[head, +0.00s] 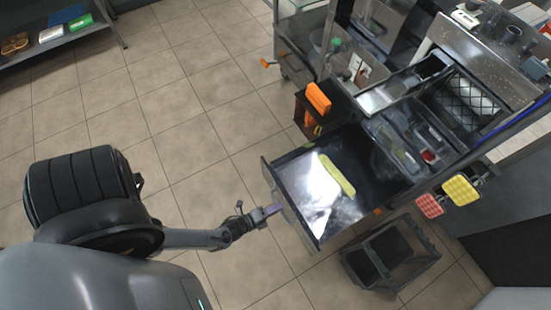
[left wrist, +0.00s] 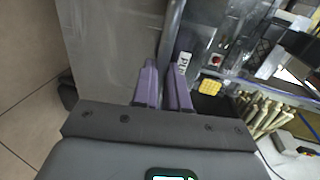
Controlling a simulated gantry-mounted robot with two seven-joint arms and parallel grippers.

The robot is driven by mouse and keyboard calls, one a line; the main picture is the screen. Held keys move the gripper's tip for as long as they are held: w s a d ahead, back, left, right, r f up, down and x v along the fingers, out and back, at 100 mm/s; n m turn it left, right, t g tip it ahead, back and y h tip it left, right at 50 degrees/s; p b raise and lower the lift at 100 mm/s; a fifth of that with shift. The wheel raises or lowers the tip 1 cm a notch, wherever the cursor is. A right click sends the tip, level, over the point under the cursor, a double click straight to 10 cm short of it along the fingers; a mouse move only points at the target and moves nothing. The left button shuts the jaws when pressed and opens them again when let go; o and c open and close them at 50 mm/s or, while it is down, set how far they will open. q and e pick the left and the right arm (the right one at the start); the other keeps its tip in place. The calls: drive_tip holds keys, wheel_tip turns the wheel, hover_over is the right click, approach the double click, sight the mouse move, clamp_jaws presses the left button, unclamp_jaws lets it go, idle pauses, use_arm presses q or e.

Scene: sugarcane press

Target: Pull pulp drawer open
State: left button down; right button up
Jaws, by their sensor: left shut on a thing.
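The pulp drawer (head: 300,222) is a metal tray that sticks out from the press in the head view. A long yellow-green strip (head: 337,175) lies on its shiny floor. My left gripper (head: 273,209) is at the drawer's front panel, shut on its front edge or handle; which of the two I cannot tell. The gripped part is mostly hidden between the fingers. My right gripper is not in view.
The sugarcane press (head: 465,100) stands at the right. The tiled floor left of the drawer is clear.

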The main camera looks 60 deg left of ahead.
use_arm(q)
drive_tip(key=c, duration=1.2)
unclamp_jaws()
drive_tip(key=shift+o, duration=0.2)
drive_tip(key=p+v, duration=0.2)
drive_tip(key=v, duration=0.8)
drive_tip(key=shift+s, duration=0.35)
drive_tip(key=shift+a+r+p, duration=0.1)
drive_tip(key=shift+p, duration=0.2)
